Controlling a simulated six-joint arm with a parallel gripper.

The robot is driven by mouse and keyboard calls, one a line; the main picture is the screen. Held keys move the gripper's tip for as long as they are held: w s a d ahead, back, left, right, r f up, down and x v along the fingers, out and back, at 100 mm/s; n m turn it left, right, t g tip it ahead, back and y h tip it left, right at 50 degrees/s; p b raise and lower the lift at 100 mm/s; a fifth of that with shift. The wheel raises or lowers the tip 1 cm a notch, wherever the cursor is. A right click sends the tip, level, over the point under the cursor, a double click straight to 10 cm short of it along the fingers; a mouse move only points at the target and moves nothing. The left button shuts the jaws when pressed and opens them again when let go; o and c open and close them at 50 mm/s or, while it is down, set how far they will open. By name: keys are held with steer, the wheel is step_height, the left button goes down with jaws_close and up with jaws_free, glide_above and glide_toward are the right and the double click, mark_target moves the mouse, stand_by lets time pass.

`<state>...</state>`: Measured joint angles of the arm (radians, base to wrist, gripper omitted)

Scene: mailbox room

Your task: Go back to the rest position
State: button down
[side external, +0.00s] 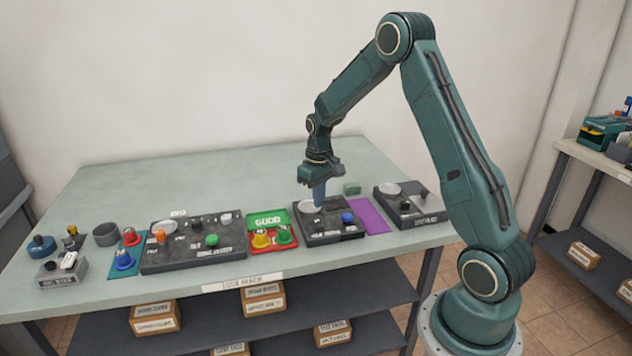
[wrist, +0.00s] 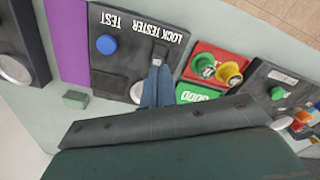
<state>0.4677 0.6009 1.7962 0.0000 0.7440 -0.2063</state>
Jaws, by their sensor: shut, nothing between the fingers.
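My gripper (side external: 318,195) is shut with nothing in it. It points down over the dark lock tester (side external: 335,234), close above its upper left part beside a round silver plate (side external: 311,206). In the wrist view the blue-grey fingers (wrist: 157,85) are together, over the lock tester (wrist: 120,25) near a small dark block on it. I cannot tell whether the fingertips touch the tester. My arm is bent up high and reaches left over the bench (side external: 110,190).
A red and green tray (side external: 267,219) with yellow and green cups stands left of the tester. A larger dark panel (side external: 150,262) is farther left. A purple mat (side external: 367,214), a small green block (side external: 352,188) and another dark device (side external: 425,218) are right. The bench's back is clear.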

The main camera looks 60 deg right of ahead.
steer(key=shift+r, duration=0.4)
steer(key=shift+a+r, duration=0.1)
steer(key=s+a+r+n+t, duration=0.1)
steer(key=s+a+r, duration=0.2)
steer(key=a+r, duration=0.4)
steer(key=s+a+r+t, duration=0.1)
steer(key=s+a+r, duration=0.35)
steer(key=r, duration=0.35)
steer(key=s+a+r+n+t, duration=0.1)
steer(key=s+a, duration=0.3)
steer(key=s, duration=0.4)
steer(key=s+a+r+n+t, duration=0.1)
steer(key=s+a+r, duration=0.3)
steer(key=s, duration=0.4)
steer(key=shift+a+t, duration=0.65)
steer(key=shift+t, duration=0.15)
steer(key=shift+s, duration=0.1)
